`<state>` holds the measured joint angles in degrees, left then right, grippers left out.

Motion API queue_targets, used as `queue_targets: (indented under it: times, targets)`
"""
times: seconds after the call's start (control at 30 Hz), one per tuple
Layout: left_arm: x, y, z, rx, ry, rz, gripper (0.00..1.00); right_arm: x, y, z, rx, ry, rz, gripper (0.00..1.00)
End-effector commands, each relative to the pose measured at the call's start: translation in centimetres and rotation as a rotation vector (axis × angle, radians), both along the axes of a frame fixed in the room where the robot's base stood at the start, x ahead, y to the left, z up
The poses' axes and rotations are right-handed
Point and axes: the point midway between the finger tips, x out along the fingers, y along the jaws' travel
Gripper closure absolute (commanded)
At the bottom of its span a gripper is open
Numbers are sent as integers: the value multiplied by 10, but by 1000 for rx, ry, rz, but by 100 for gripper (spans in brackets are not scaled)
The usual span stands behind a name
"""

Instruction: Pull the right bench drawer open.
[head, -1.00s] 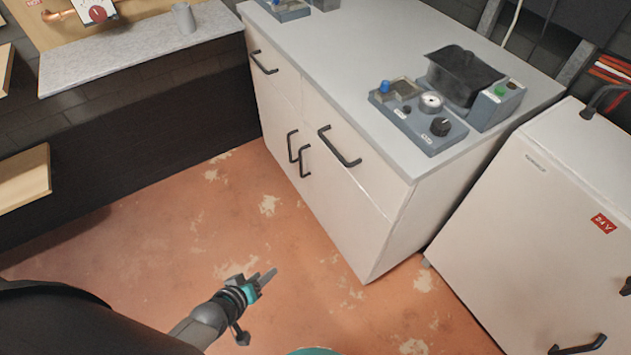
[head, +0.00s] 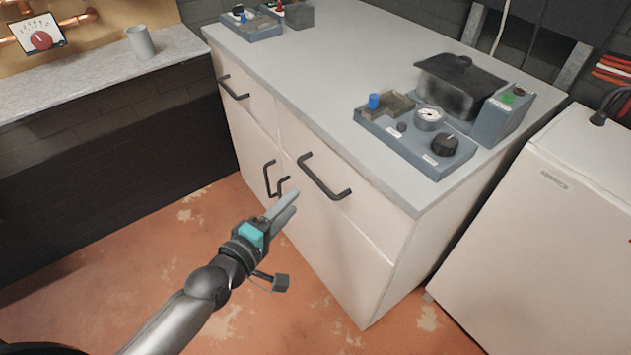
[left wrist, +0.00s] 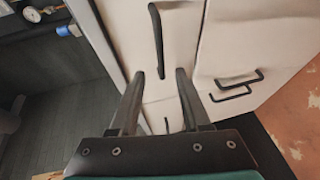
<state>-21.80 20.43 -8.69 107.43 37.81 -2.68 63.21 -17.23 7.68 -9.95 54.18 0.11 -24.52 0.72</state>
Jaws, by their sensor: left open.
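The right bench drawer (head: 375,222) is shut, its front flush with the bench, and has a black bar handle (head: 324,180). My left gripper (head: 290,202) is open and empty, just left of and below this handle in the head view, apart from it. In the left wrist view, a long black handle (left wrist: 157,40), which looks like that drawer's, lies ahead, roughly in line with the gap between the open fingers (left wrist: 160,78). My right gripper is not in view.
Two cupboard door handles (head: 270,180) are close beside my left gripper. The left drawer handle (head: 234,88) is farther back. Devices stand on the grey bench top (head: 310,80). A white cabinet (head: 560,230) stands at the right. The floor in front (head: 270,310) is clear.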

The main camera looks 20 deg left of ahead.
Motion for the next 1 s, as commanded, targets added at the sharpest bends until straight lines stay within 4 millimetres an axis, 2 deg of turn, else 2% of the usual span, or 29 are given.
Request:
queue_targets:
  times: [0.03, 0.2, 0.6, 0.8, 1.0]
  targets:
    - [9, -2, -2, -2, -4, 1, 53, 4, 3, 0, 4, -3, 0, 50]
    - [32, -9, -7, -1, -2, 0, 53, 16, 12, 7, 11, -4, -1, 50]
    - [78, -21, -16, 1, -1, 0, 53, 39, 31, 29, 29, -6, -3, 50]
    - [93, -26, -19, 1, 1, -1, 53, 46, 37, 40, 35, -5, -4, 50]
    - [101, -27, -20, 2, 1, -1, 53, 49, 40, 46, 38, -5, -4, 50]
